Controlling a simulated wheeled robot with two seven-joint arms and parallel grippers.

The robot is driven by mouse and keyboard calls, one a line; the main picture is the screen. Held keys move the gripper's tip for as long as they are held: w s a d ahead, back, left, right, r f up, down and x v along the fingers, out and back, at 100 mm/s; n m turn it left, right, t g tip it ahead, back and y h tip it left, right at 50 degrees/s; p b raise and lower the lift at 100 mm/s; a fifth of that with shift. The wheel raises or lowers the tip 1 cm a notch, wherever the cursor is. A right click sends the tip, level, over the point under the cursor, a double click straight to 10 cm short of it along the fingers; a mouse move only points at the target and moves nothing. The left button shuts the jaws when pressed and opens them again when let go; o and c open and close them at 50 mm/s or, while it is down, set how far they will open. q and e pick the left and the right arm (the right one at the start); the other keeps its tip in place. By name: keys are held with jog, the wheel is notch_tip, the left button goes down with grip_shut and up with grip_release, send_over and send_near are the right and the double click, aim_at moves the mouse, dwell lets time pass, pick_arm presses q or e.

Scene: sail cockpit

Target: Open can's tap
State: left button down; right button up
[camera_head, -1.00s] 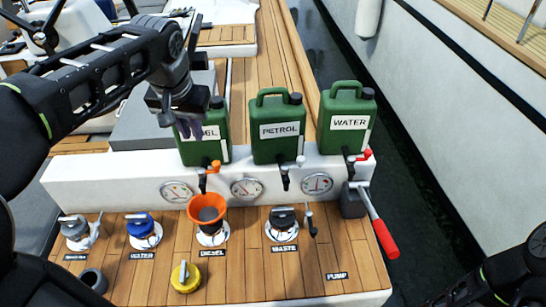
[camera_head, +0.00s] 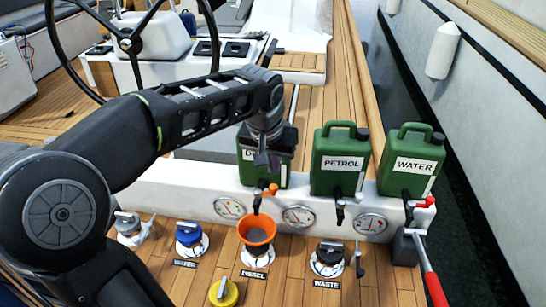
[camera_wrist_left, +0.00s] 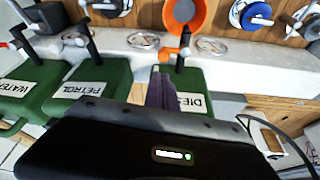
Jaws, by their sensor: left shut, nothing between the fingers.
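Three green cans stand in a row on the white ledge: the diesel can (camera_head: 249,172), the petrol can (camera_head: 338,170) and the water can (camera_head: 408,172). The diesel can has an orange-handled tap (camera_head: 266,191) above an orange funnel (camera_head: 257,230); the water can has a red-handled tap (camera_head: 424,203), and the petrol can has a black and white one (camera_head: 340,208). My left gripper (camera_head: 266,163) is shut and empty, in front of the diesel can, hiding part of its label. In the left wrist view its fingers (camera_wrist_left: 160,88) overlap the diesel can (camera_wrist_left: 198,90), pointing toward the orange tap (camera_wrist_left: 178,52). I cannot tell whether they touch. My right gripper is out of view.
Gauges line the white ledge (camera_head: 160,188). Below are blue, black and grey deck caps and a yellow cap (camera_head: 223,291). A red-handled pump lever (camera_head: 432,280) stands at the right. The steering wheel (camera_head: 125,42) is behind my left arm.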

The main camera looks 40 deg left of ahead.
pick_arm(q)
jog(key=x, duration=0.5)
jog(key=shift+w+f, duration=0.1)
jog(key=shift+f, duration=0.15)
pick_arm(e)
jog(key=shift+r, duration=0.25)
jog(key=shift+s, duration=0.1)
pick_arm(q)
jog(key=shift+d+m+p, duration=0.1)
jog(key=shift+m+p, duration=0.3)
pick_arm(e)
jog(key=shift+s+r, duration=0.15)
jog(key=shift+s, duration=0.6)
